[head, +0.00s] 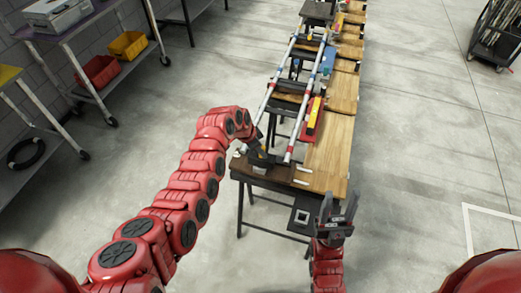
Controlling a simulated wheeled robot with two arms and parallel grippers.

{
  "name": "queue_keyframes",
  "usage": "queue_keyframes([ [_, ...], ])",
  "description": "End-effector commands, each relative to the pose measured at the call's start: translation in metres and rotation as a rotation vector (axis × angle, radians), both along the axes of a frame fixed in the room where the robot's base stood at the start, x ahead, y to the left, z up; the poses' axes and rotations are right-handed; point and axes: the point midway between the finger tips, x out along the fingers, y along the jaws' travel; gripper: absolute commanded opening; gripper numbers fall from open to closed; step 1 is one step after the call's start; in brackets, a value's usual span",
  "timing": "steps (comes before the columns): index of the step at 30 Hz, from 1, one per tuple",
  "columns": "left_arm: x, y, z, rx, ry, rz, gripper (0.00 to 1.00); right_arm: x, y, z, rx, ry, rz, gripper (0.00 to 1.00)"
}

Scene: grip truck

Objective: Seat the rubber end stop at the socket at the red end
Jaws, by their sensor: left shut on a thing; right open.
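A ladder-like frame of two pale rails (268,98) lies along a row of wooden-topped tables, with red bands towards the near end and blue ones farther off. My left gripper (262,156) is at the near, red end of the rails, over the table's front edge. It is shut on a small dark thing, which I take for the rubber end stop; the jaws mostly hide it. The socket is too small or hidden to make out, so I cannot tell whether the stop touches it. My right gripper (338,212) is open and empty, fingers up, in front of the table's near right corner.
The near wooden tabletop (328,155) is bare right of the rails. A red and yellow bar (313,118) lies beside the right rail. A dark plate with a pale square (302,216) sits low before the table. Shelves with red and yellow bins (128,45) stand left.

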Motion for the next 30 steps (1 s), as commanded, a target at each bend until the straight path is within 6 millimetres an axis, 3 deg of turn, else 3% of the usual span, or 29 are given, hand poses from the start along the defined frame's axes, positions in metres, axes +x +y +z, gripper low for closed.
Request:
queue_keyframes([
  [1,0.001,-0.001,0.001,-0.002,-0.003,0.000,0.35,0.000,0.000,0.000,0.000,0.000,0.000,0.50],
  [6,0.001,-0.001,0.001,-0.001,-0.002,-0.001,0.66,0.000,0.000,0.000,0.000,0.000,0.000,0.50],
  [20,0.000,0.001,0.005,-0.001,-0.003,-0.001,0.66,0.000,0.000,-0.002,0.000,0.000,0.000,0.50],
  [30,-0.006,0.015,0.042,-0.002,-0.006,0.002,0.66,0.000,0.000,-0.016,0.000,0.000,0.000,0.50],
])
